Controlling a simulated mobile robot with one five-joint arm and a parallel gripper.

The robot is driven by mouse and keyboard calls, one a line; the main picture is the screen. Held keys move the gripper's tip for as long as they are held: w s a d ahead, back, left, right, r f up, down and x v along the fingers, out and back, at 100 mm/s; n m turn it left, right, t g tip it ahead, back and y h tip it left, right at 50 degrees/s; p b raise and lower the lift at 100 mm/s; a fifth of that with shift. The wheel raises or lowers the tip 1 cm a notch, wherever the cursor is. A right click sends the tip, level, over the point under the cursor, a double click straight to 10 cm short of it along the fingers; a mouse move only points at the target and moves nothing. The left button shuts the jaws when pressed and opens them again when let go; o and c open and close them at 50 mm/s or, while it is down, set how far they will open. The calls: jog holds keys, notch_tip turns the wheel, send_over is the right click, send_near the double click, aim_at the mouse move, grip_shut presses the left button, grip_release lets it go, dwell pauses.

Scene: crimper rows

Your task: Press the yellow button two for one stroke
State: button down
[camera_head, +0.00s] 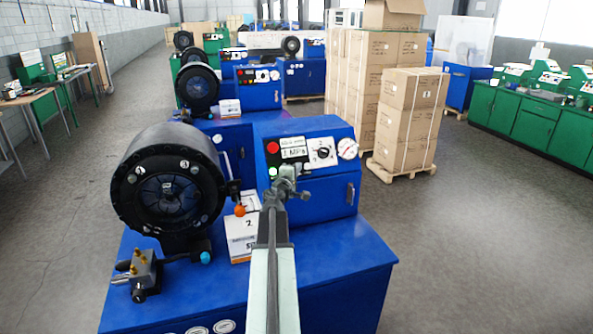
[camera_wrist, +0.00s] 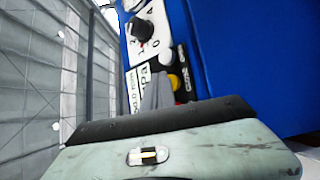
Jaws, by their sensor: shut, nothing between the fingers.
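The nearest blue crimper (camera_head: 318,215) has a control panel with a red button, a display reading 1 MPa, a knob (camera_head: 321,154) and a gauge. My gripper (camera_head: 286,182) is shut and empty in front of the panel's lower left. In the wrist view the closed fingertips (camera_wrist: 158,92) are close to the panel, beside a yellow button (camera_wrist: 174,82) just right of them. I cannot tell whether they touch it. The yellow button is not visible in the head view, where my gripper covers that part of the panel. The knob (camera_wrist: 142,30) shows at the top of the wrist view.
More crimpers stand behind. Stacked cartons (camera_head: 408,118) are at right, with open floor in front.

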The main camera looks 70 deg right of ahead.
jog(key=shift+w+d+f+b, duration=0.25)
jog(key=shift+d+f+b, duration=0.05)
dwell(0.8)
jog(key=shift+r, duration=0.1)
jog(key=shift+s+a+r+p, duration=0.4)
jog(key=shift+s+a+p, duration=0.05)
jog(key=shift+a+p, duration=0.1)
jog(key=shift+r, duration=0.1)
jog(key=s+a+r+p, duration=0.2)
jog(key=a, duration=0.1)
jog(key=shift+s+a+r+p, duration=0.15)
jog(key=shift+s+r+p, duration=0.15)
jog(key=shift+p, duration=0.05)
dwell(0.3)
dwell(1.0)
